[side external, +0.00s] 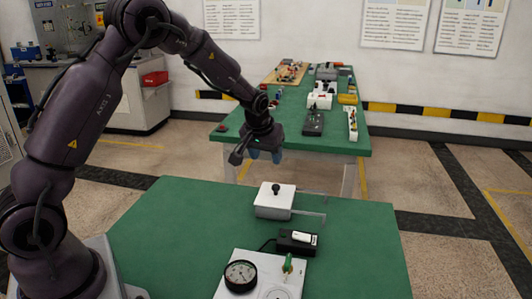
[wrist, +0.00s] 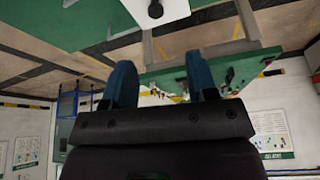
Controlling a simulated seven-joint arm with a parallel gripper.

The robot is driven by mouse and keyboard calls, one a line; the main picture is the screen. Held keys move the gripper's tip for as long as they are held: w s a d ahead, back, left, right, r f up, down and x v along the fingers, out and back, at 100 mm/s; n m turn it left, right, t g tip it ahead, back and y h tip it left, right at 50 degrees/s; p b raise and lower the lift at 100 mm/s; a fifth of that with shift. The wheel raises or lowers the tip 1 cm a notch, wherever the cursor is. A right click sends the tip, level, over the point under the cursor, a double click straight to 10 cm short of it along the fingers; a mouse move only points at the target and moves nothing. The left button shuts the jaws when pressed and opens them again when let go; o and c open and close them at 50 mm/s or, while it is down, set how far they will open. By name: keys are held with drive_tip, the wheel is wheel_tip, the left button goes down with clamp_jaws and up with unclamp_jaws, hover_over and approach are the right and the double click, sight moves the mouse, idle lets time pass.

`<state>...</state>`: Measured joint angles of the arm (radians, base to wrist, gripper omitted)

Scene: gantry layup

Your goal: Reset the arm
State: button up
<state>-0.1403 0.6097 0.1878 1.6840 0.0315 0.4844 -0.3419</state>
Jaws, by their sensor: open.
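My gripper (side external: 265,156) hangs in the air above the far part of the near green table (side external: 170,225), up and behind a white box with a black knob (side external: 273,201). In the wrist view my gripper (wrist: 163,80) shows two blue fingers spread apart with nothing between them. The white box (wrist: 160,12) shows at the top edge of the wrist view, apart from the fingers.
A black box with a white piece (side external: 297,241) and a white panel with a round gauge (side external: 240,275) stand at the table's front. The table's left part is clear. A second green table (side external: 235,125) with several items stands behind.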

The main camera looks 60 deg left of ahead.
drive_tip(key=shift+s+r, duration=0.1)
drive_tip(key=shift+r, duration=0.05)
drive_tip(key=s+d+r+m, duration=0.2)
drive_tip(key=s+d+r, duration=0.3)
drive_tip(key=s, duration=0.4)
drive_tip(key=s+d+r+m+t+h, duration=0.1)
drive_tip(key=s+d+r+m, duration=0.1)
drive_tip(key=s+d+r, duration=0.3)
drive_tip(key=s+d+r+m+t+h, duration=0.1)
drive_tip(key=s+d+r, duration=0.4)
drive_tip(key=s, duration=0.8)
drive_tip(key=shift+s+d+r+m, duration=0.3)
drive_tip(key=shift+d+r+m, duration=0.15)
drive_tip(key=shift+m, duration=0.45)
